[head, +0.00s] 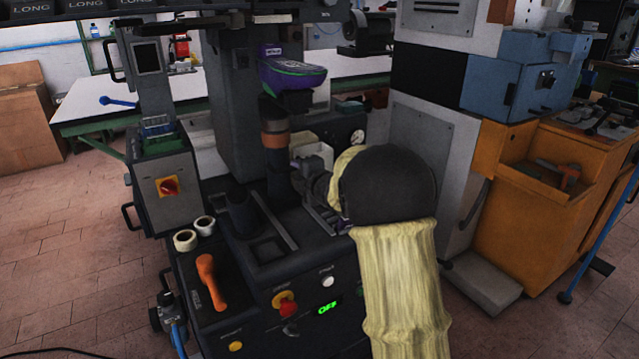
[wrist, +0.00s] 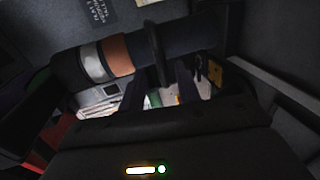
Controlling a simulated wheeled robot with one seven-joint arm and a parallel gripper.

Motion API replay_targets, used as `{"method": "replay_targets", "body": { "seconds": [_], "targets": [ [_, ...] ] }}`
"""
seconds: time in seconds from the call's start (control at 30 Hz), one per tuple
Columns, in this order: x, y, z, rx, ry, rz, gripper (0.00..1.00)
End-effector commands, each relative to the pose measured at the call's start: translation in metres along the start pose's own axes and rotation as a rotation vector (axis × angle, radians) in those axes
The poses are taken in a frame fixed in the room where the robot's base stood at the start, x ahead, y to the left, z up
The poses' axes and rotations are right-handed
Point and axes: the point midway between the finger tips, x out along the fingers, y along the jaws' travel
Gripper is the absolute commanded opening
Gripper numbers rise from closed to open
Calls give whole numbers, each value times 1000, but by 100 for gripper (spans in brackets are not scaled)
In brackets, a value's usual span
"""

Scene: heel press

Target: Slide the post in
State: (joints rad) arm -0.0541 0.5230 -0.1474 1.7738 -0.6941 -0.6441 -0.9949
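The post (head: 276,140) is a dark upright cylinder with a copper-brown band, on the press below a purple and green shoe-shaped piece (head: 292,70). In the wrist view the post (wrist: 118,56) lies across the picture, with copper and silver bands and a thin dark collar. My gripper (head: 312,190) is at the right of the post, mostly hidden behind my dark round wrist and pale yellow sleeve. In the wrist view the two dark fingers of my gripper (wrist: 160,85) stand apart, one on each side of the collar's lower part. I cannot tell whether they touch it.
A switch box (head: 165,185) stands left. Open floor lies at left.

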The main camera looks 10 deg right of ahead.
Motion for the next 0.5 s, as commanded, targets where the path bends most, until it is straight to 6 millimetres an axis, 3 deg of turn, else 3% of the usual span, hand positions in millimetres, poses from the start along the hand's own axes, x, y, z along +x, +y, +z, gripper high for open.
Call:
{"method": "replay_targets", "body": {
  "seconds": [0.5],
  "targets": [
    [-97,2,0,0,0,2,33]
  ]
}}
